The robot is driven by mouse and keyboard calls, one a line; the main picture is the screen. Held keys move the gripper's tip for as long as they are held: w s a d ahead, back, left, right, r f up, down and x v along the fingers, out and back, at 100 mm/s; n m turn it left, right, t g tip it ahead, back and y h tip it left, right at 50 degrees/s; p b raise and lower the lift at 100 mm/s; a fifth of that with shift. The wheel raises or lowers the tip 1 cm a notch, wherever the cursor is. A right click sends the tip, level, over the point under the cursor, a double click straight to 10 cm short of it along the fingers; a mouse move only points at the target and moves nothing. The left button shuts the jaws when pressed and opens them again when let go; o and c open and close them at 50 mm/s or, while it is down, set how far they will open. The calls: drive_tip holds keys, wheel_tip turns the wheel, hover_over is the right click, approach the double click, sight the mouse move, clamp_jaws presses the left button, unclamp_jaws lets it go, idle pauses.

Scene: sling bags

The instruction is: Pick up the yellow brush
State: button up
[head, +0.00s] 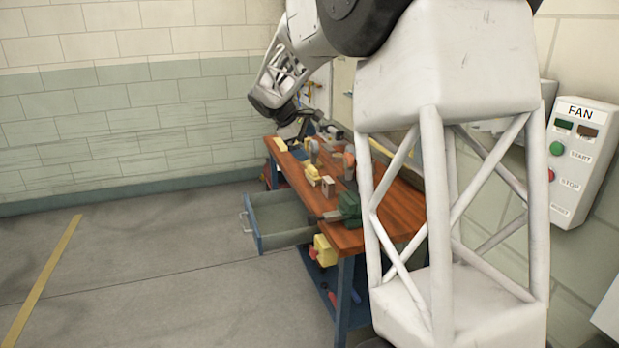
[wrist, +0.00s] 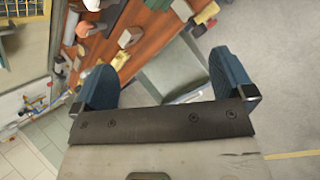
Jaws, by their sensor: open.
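My gripper (wrist: 165,72) is open and empty in the wrist view, its two blue fingers wide apart. In the head view my gripper (head: 293,128) is above the far end of the wooden workbench (head: 389,213). A small yellow thing (head: 280,144) lies at that far end, close to my gripper. Another yellow thing (head: 313,172) sits farther along the bench. In the wrist view a small yellow thing (wrist: 121,59) lies on the wood beside the left finger, outside the gap. All are too small to tell which is the yellow brush.
An open grey drawer (head: 252,228) juts from the bench's left side; in the wrist view it shows between the fingers. A green tool (head: 349,207) and other small objects crowd the bench top. A fan control box (head: 580,160) hangs on the right wall. The floor at left is clear.

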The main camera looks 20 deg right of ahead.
drive_tip(key=w+d+f+n+h, duration=0.2)
drive_tip(key=w+d+f, duration=0.15)
drive_tip(key=w, duration=0.65)
drive_tip(key=w+d+f+n+h, duration=0.15)
drive_tip(key=w+f, duration=0.35)
drive_tip(key=w, duration=0.6)
drive_tip(key=n+h, duration=0.3)
drive_tip(key=n, duration=0.2)
approach(314, 168)
drive_tip(key=shift+w+d+f, duration=0.2)
drive_tip(key=shift+d+f, duration=0.05)
drive_tip(key=shift+d, duration=0.3)
drive_tip(key=shift+w+d+f, duration=0.2)
drive_tip(key=shift+d+f, duration=0.05)
drive_tip(key=shift+d, duration=0.3)
drive_tip(key=shift+d, duration=0.1)
drive_tip(key=shift+x, duration=1.2)
drive_tip(key=shift+d+f, duration=0.1)
drive_tip(key=shift+x, duration=2.5)
